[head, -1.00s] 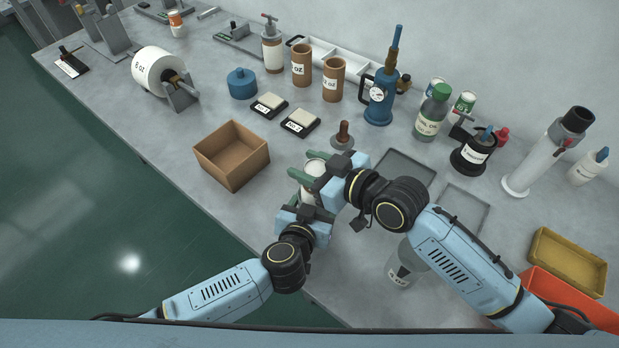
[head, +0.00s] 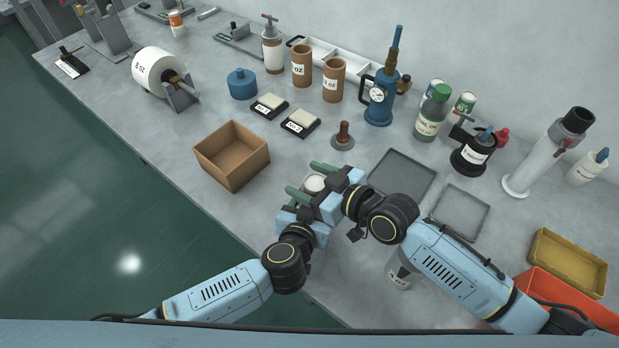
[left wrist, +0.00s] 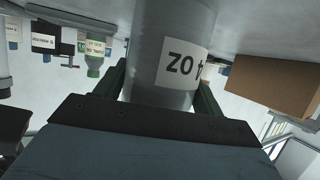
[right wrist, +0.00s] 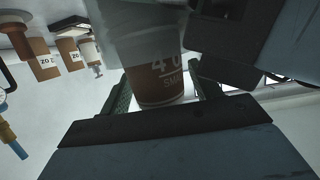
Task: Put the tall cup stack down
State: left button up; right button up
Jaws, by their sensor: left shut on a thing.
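The tall cup stack (head: 314,184) is between my two grippers in the head view, its pale round top showing. In the left wrist view its grey body (left wrist: 172,45) carries a "4 OZ" label, and my left gripper (left wrist: 160,90) is shut on it. My left gripper (head: 293,203) hides much of it in the head view. In the right wrist view a brown cup (right wrist: 160,85) marked "4 O" and "SMA" stands between the fingers of my right gripper (right wrist: 163,95). A light gap shows beside one finger. My right gripper (head: 328,176) sits close beside the left one.
An open brown box (head: 232,155) is left of the grippers. A brown-handled stand (head: 343,137) is just behind them. Two grey trays (head: 402,173) lie to the right. A grey labelled container (head: 398,279) is partly under my right arm. Bare table lies between box and grippers.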

jog(key=v, duration=0.7)
jog(key=shift+s+d+r, duration=0.2)
jog(key=shift+d, duration=0.05)
pick_arm(q)
jog(key=o, duration=1)
jog(key=shift+s, duration=0.1)
jog(key=v, duration=1.2)
jog(key=shift+f, duration=0.1)
